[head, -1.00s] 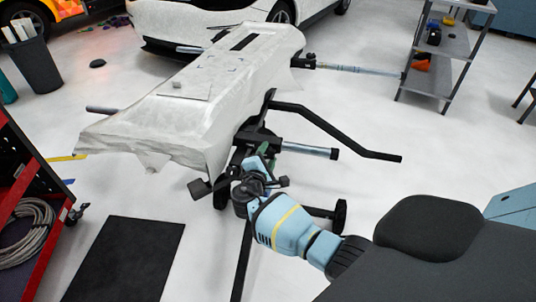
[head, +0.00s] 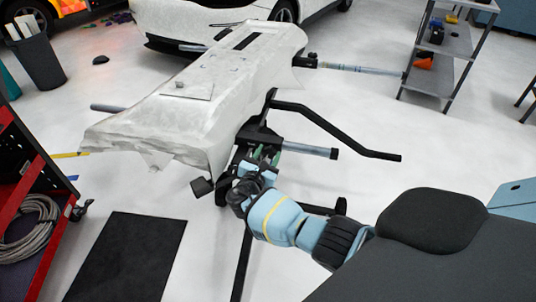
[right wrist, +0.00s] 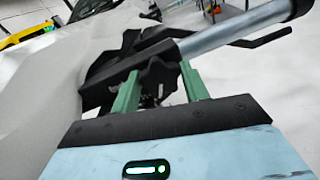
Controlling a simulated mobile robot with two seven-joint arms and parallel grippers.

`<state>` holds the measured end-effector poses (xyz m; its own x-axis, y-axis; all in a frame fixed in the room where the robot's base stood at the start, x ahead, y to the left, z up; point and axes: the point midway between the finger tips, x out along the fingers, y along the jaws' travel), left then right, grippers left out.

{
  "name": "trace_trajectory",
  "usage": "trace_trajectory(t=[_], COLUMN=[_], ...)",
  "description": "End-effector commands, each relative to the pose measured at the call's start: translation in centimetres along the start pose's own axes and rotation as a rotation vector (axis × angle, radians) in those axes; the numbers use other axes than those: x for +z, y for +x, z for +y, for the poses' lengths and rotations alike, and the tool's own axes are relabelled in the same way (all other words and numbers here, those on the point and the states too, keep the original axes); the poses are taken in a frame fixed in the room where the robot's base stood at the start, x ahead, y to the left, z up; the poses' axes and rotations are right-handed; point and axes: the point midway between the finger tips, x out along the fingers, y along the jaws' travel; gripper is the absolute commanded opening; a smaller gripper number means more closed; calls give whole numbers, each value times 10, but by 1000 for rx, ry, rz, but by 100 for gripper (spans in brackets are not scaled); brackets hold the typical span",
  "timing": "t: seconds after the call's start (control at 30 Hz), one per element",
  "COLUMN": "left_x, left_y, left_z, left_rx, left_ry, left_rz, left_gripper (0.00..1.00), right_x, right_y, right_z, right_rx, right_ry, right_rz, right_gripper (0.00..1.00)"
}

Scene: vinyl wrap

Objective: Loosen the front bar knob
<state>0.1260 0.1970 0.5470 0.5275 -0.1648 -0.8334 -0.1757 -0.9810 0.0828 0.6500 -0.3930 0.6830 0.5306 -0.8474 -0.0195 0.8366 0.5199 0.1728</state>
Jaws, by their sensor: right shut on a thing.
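The front bar (head: 308,149) is a metal tube with a black end cap, sticking out to the right of the stand below the wrapped panel (head: 215,75). It crosses the top of the right wrist view (right wrist: 235,33). A black lobed knob (right wrist: 158,74) sits under the bar's black clamp, between the green fingers of my right gripper (right wrist: 160,88). The gripper is shut on this knob. In the head view my right gripper (head: 264,157) is at the clamp, and its wrist hides most of the knob. My left gripper is not in view.
A bent black stand arm (head: 340,133) reaches right beyond the bar. Another black knob (head: 202,187) hangs at the stand's left. A red cart (head: 40,165) and a black mat (head: 125,258) are at left. A shelf (head: 445,50) stands at back right. Floor right of the stand is clear.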

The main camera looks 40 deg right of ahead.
Motion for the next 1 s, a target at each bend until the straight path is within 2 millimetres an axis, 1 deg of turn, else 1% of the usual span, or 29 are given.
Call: trace_trajectory(t=[0.2, 0.4, 0.93, 0.97, 1.0], left_x=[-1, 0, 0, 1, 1], left_y=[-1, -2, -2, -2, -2], left_z=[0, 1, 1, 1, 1], left_rx=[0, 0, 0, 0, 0], left_ry=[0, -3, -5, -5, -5], left_rz=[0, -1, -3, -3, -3], left_gripper=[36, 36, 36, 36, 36], right_x=[0, -1, -1, -1, -1], right_y=[0, 0, -1, -1, -1], right_z=[1, 0, 1, 1, 1], right_rx=[0, 0, 1, 1, 1], right_ry=[-114, -171, -192, -192, -191], right_rz=[-13, -19, -21, -21, -21], right_gripper=[22, 22, 22, 49, 54])
